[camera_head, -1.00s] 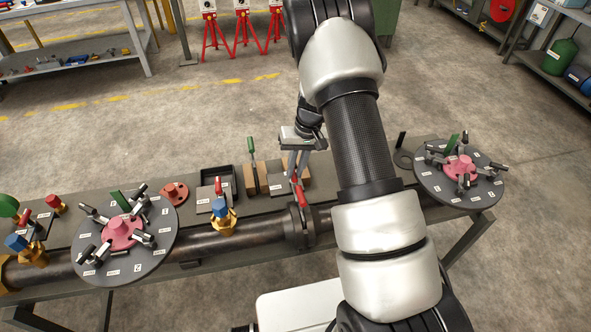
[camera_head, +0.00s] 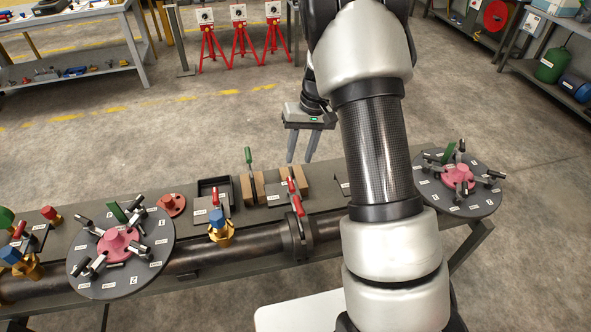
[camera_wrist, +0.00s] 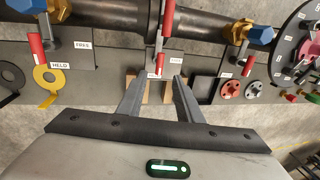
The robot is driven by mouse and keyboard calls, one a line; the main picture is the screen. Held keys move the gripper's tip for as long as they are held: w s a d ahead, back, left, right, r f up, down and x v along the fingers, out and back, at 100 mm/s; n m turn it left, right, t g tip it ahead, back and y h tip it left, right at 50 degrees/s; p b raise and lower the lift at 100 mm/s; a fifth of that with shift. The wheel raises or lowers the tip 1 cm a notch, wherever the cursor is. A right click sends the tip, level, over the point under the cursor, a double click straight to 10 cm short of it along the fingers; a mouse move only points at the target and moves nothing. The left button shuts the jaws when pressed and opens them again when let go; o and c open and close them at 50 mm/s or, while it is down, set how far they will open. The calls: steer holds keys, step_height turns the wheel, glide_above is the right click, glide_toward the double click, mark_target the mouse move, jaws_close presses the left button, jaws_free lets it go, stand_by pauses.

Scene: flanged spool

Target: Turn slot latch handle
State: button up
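A red-gripped lever handle (camera_head: 296,198) stands at the flange of the dark pipe (camera_head: 270,250), near the bench middle. I take it as the slot latch handle. In the wrist view its red grip (camera_wrist: 167,22) is at the top centre, beyond my fingertips, with a metal part reaching down toward small white labels. My gripper (camera_head: 300,160) is above the bench's back side, behind and apart from the handle. In the wrist view my gripper (camera_wrist: 160,80) has its two fingers spread with nothing held between them. The latch slot itself is too small to make out.
Other red levers stand by blue-capped brass valves (camera_head: 221,225). Dark discs with pink hubs sit at left (camera_head: 150,262) and right (camera_head: 425,190). Wooden blocks (camera_head: 251,187) and a green-handled tool (camera_head: 248,158) stand close to my gripper.

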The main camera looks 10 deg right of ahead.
step_height(320, 180, up, 7)
steer(key=d, duration=0.1)
steer(key=shift+d, duration=0.2)
steer(key=shift+r, duration=0.15)
